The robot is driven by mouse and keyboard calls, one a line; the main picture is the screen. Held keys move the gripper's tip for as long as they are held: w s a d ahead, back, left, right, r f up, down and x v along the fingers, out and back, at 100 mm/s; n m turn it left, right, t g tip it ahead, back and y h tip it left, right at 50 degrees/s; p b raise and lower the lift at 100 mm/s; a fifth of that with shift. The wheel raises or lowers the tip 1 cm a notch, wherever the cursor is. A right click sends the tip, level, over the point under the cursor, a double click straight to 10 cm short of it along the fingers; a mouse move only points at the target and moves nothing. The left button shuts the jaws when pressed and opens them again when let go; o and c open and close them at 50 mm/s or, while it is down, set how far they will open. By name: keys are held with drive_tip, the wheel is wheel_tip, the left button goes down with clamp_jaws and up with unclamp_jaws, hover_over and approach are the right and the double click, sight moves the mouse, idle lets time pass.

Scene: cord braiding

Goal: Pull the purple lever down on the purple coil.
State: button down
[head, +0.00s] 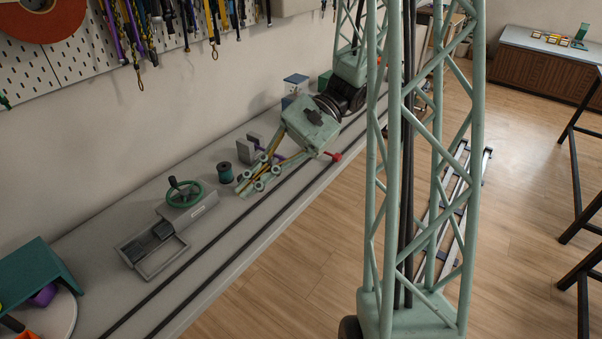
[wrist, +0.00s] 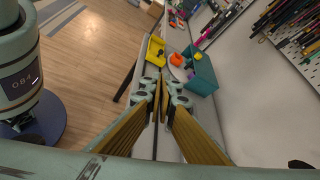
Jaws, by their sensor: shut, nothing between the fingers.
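My gripper (head: 244,188) hangs over the grey bench, its yellow fingers shut with nothing between them. They also meet in the middle of the wrist view (wrist: 160,82). A small purple part (head: 261,149) shows beside a grey block behind my gripper, partly hidden by its links. I cannot tell whether it is the purple lever or coil. Another purple object (head: 43,294) sits under a teal cover at the lower left, mostly hidden. A small purple patch also shows beside the teal box in the wrist view (wrist: 190,73).
A teal spool (head: 225,173) stands just left of my gripper. A grey device with a green handwheel (head: 186,191) is farther left. Two dark rails (head: 215,252) run along the bench front. The teal cover (head: 40,270) stands on a round pale plate. Cords hang on the wall pegboard.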

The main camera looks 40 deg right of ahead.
drive_tip(key=w+d+f+m+t+y+b, duration=0.1)
drive_tip(key=w+d+f+m+t, duration=0.2)
drive_tip(key=d+f+m+t, duration=0.5)
drive_tip(key=w+d+f+m+t, duration=0.2)
drive_tip(key=w+d+f+t, duration=0.3)
drive_tip(key=d, duration=0.7)
drive_tip(key=s+d+f+m+t+h, duration=0.3)
drive_tip(key=s+d+f+m+h, duration=0.1)
drive_tip(key=d+f, duration=0.4)
drive_tip(key=s+d+f+m+t+h+b, duration=0.1)
drive_tip(key=s+d+f+m+t+h, duration=0.3)
drive_tip(key=d+f+m+h, duration=0.2)
wheel_tip(320, 180, down, 4)
drive_tip(key=shift+s+d+r+m, duration=0.25)
drive_tip(key=shift+d+m, duration=0.15)
drive_tip(key=shift+d, duration=0.8)
drive_tip(key=shift+w, duration=0.2)
drive_tip(key=shift+b+x, duration=1.5)
drive_tip(key=shift+x, duration=8.3)
drive_tip(key=shift+r, duration=0.25)
drive_tip(key=shift+s+r+g+p, duration=0.1)
drive_tip(key=shift+r+g+p, duration=0.15)
drive_tip(key=shift+g+p, duration=0.2)
